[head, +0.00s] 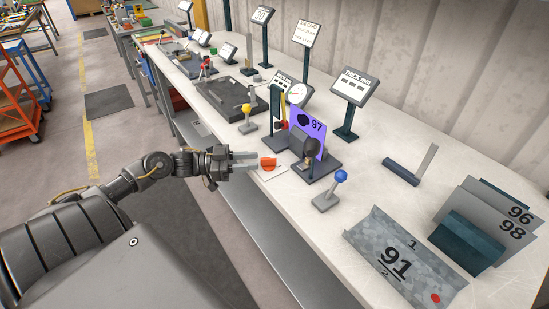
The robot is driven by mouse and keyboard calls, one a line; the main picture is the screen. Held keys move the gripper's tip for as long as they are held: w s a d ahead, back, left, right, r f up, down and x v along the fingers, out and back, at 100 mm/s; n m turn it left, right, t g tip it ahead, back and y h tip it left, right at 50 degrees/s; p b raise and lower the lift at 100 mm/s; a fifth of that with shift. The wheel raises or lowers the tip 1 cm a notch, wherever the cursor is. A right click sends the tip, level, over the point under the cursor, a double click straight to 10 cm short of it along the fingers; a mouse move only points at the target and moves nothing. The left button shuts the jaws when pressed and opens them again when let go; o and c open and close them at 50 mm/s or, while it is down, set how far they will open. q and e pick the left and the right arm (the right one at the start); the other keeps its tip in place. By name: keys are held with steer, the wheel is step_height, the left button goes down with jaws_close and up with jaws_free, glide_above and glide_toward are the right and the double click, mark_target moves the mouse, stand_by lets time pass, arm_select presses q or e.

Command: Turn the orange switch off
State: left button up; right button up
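The orange switch (268,163) sits on a small white base plate (270,174) near the front edge of the workbench. Its rocker is orange-red; which way it is tipped is too small to tell. My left gripper (255,160) comes in from the left, with its grey fingertips just left of the switch and close to it. Whether they touch it is unclear. My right gripper is not in view.
A purple card marked 97 (308,133) stands in a dark holder behind the switch. A blue-knobbed lever (330,190) is to the right, a yellow-knobbed one (247,120) behind. A metal sheet marked 91 (400,255) lies at the front right of the workbench (290,230).

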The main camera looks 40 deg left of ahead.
mark_target(274, 159)
arm_select(q)
steer(key=p+x, duration=0.1)
steer(key=x, duration=0.6)
steer(key=shift+w+d+f, duration=0.1)
steer(key=shift+w+d, duration=0.1)
steer(key=shift+w, duration=0.15)
steer(key=shift+c, duration=0.2)
jaws_close()
